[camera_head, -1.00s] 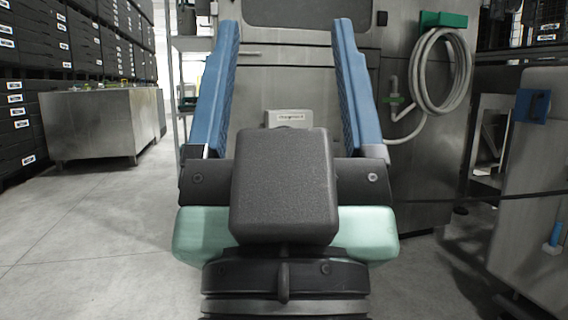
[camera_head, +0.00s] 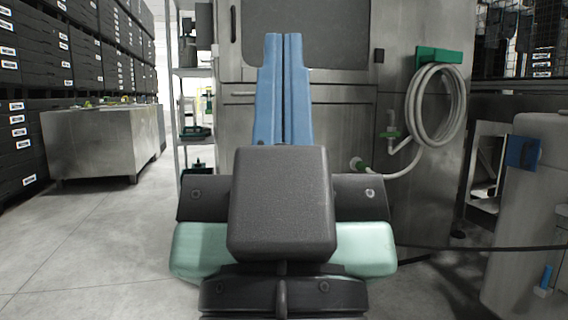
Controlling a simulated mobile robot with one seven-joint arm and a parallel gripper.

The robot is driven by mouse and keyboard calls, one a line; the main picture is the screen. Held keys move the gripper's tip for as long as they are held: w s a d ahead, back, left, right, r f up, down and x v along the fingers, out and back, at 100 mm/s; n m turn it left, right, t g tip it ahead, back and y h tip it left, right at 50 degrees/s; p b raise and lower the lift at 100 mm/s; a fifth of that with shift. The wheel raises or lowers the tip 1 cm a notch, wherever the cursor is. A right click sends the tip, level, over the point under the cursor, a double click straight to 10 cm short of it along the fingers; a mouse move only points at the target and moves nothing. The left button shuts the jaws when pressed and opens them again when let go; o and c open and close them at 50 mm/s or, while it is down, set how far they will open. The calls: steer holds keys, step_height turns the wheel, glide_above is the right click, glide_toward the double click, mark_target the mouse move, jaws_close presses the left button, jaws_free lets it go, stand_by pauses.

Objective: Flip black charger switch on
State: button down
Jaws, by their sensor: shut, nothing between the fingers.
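My gripper (camera_head: 283,40) has two long blue fingers that point up and away from me in the head view. The fingers are pressed together with nothing between them. They stand in front of the grey metal washer (camera_head: 345,115). I cannot make out a black charger or its switch. The gripper's dark body and fingers hide part of the washer's lower front.
A coiled grey hose (camera_head: 437,105) hangs from a green holder (camera_head: 439,55) on the right. A steel cabinet (camera_head: 103,142) and stacked black crates (camera_head: 25,110) stand on the left. A shelf rack (camera_head: 192,72) stands left of the washer. The left floor (camera_head: 95,240) is clear.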

step_height(320, 180, up, 22)
steer(key=p, duration=1.9)
steer(key=shift+f, duration=0.15)
